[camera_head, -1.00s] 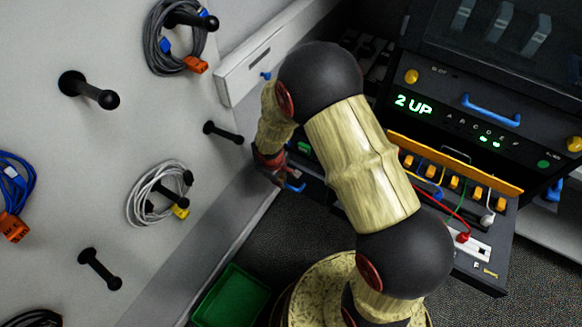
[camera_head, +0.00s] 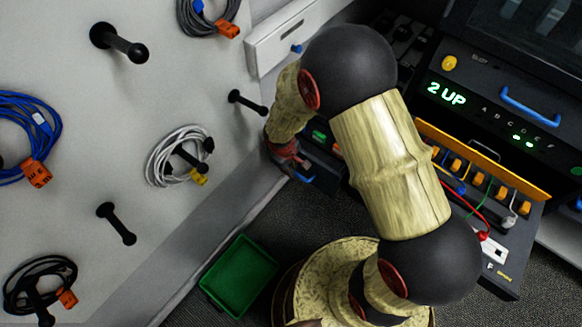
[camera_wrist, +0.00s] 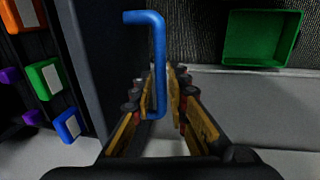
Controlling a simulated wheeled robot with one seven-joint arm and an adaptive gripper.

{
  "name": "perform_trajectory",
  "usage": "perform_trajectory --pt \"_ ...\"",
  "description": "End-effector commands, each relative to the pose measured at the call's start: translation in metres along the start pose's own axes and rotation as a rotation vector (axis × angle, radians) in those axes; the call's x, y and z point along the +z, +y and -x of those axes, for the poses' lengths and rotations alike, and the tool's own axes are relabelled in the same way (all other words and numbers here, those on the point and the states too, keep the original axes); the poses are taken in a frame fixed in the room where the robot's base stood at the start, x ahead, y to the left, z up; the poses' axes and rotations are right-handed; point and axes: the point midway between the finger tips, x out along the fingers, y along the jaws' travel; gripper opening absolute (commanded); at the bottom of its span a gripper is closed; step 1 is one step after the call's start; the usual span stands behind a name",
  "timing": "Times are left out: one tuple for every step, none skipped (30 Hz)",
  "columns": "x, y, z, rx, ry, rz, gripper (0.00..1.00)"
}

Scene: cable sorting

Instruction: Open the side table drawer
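The side table (camera_head: 318,172) is a low dark unit beside the white wall, mostly hidden behind my arm in the head view. In the wrist view, its dark front panel (camera_wrist: 90,60) carries a blue bar handle (camera_wrist: 158,60). My gripper (camera_wrist: 162,85) has its fingers on either side of this bar. A narrow gap shows between the bar and the right finger, so the fingers look open around it. In the head view, my gripper (camera_head: 287,160) is small and partly hidden by the arm, with a bit of blue handle (camera_head: 302,178) beside it.
A green bin (camera_head: 240,277) stands on the floor nearby and also shows in the wrist view (camera_wrist: 262,38). Coloured blocks (camera_wrist: 45,80) sit left of the panel. Black pegs (camera_head: 118,42) with cable coils project from the wall. A console (camera_head: 490,110) stands at right.

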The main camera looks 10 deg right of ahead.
Motion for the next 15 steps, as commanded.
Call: perform_trajectory --pt "0.0002 -0.0001 -0.0001 0.000 0.000 0.000 0.21" --pt "0.0002 -0.0001 -0.0002 0.000 0.000 0.000 0.22" --pt "0.0003 -0.0001 -0.0002 0.000 -0.001 0.000 0.25" --pt "0.0003 -0.0001 -0.0003 0.000 -0.001 0.000 0.26" --pt "0.0004 -0.0001 -0.0003 0.000 -0.001 0.000 0.28" --pt "0.0004 -0.0001 -0.0004 0.000 -0.001 0.000 0.30" --pt "0.0005 -0.0001 -0.0004 0.000 -0.001 0.000 0.30" --pt "0.0005 -0.0001 -0.0004 0.000 -0.001 0.000 0.30" --pt "0.0005 -0.0001 -0.0004 0.000 -0.001 0.000 0.30" --pt "0.0005 -0.0001 -0.0005 0.000 -0.001 0.000 0.30" --pt "0.0005 -0.0001 -0.0005 0.000 -0.001 0.000 0.30" --pt "0.0006 -0.0001 -0.0005 0.000 -0.001 0.000 0.30" --pt "0.0006 -0.0001 -0.0005 0.000 -0.001 0.000 0.30" --pt "0.0005 -0.0001 -0.0002 0.000 -0.001 0.000 0.30" --pt "0.0004 0.0000 0.0008 0.000 -0.001 0.000 0.30"
